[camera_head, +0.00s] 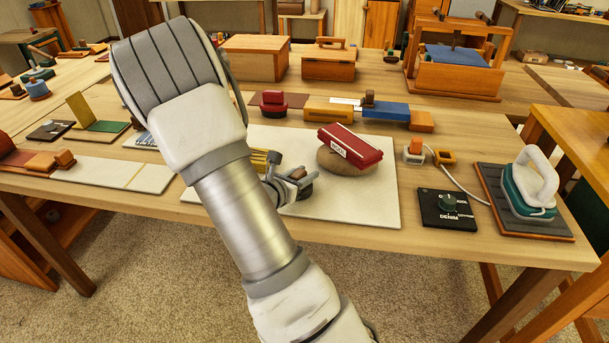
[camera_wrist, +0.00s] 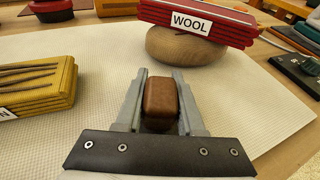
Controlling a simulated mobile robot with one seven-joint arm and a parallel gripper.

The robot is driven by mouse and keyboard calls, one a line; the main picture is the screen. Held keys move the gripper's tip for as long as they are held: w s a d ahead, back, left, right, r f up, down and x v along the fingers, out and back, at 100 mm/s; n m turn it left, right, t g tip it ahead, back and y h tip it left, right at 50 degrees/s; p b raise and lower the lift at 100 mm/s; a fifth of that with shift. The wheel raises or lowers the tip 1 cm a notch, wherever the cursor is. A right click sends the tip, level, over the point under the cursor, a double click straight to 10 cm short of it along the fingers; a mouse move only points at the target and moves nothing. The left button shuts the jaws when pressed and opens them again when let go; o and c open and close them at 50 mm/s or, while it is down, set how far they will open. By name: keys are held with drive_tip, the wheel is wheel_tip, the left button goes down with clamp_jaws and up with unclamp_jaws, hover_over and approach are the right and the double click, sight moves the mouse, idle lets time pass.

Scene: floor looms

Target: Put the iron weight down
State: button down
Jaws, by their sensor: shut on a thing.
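My gripper (camera_head: 292,184) is low over the pale mat (camera_head: 382,205); it also shows in the wrist view (camera_wrist: 160,80). It is shut on a brown, rounded block-like grip with a darker part under it, which I take as the iron weight (camera_wrist: 161,98). In the head view only a dark bit of the weight (camera_head: 306,193) shows beside the fingers. Whether its underside touches the mat is hidden. A red bundle labelled WOOL (camera_head: 350,146) lies tilted on a round brown wooden base (camera_head: 335,163), just beyond the gripper.
A yellow bundle (camera_wrist: 38,88) lies on the mat to the left of the gripper. A black DENIM dial box (camera_head: 446,209) and a green-and-white iron (camera_head: 535,185) on a dark pad stand at right. Bare mat lies right of the gripper and in front.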

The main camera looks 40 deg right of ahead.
drive_tip(key=shift+f, duration=0.1)
drive_tip(key=c, duration=0.5)
unclamp_jaws()
